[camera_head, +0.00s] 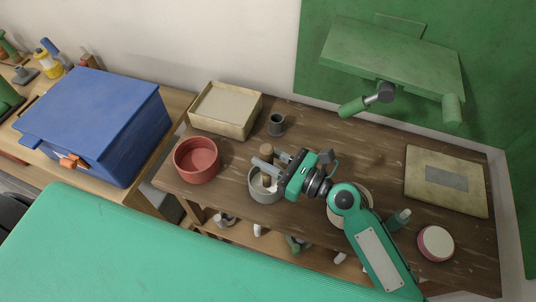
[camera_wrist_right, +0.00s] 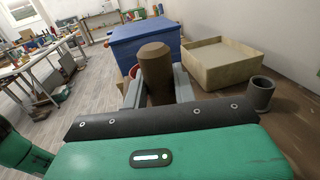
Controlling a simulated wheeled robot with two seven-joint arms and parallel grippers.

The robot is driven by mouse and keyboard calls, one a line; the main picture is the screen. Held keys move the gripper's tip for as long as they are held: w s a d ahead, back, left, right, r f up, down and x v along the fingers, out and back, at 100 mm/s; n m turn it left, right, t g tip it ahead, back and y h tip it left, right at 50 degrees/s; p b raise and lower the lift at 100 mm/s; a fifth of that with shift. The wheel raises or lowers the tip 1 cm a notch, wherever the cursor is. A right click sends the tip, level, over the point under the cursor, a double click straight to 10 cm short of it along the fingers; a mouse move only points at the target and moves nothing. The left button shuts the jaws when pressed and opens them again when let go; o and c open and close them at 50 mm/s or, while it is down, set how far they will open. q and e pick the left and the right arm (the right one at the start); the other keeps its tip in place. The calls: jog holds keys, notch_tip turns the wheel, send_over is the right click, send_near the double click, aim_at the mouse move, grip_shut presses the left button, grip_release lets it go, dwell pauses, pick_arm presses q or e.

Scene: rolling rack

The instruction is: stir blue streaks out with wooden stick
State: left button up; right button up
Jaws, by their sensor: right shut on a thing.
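The wooden stick (camera_head: 266,151) is a thick brown rod standing roughly upright. My right gripper (camera_head: 270,163) is shut on it, with a finger on each side. In the right wrist view the stick (camera_wrist_right: 156,72) rises between the grey fingers (camera_wrist_right: 158,92). Its lower end goes down into a round grey pot (camera_head: 264,196) on the brown table. Pale contents show in the pot beside the stick. The fingers cover part of the pot's opening, and I cannot make out blue streaks. My left gripper is not in view.
A red bowl (camera_head: 196,173) stands left of the pot. A cream tray (camera_head: 220,124) and a dark grey cup (camera_head: 276,124) are behind. A small bottle (camera_head: 400,219), a pink-rimmed round container (camera_head: 435,244) and a flat board (camera_head: 447,205) lie right. A blue box (camera_head: 92,120) stands far left.

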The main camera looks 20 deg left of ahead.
jog(key=shift+f+b, duration=0.4)
jog(key=shift+f, duration=0.25)
dwell(0.8)
jog(key=shift+a, duration=0.1)
jog(key=shift+a+r+p, duration=0.15)
jog(key=shift+a+p, duration=0.45)
jog(key=shift+a, duration=0.2)
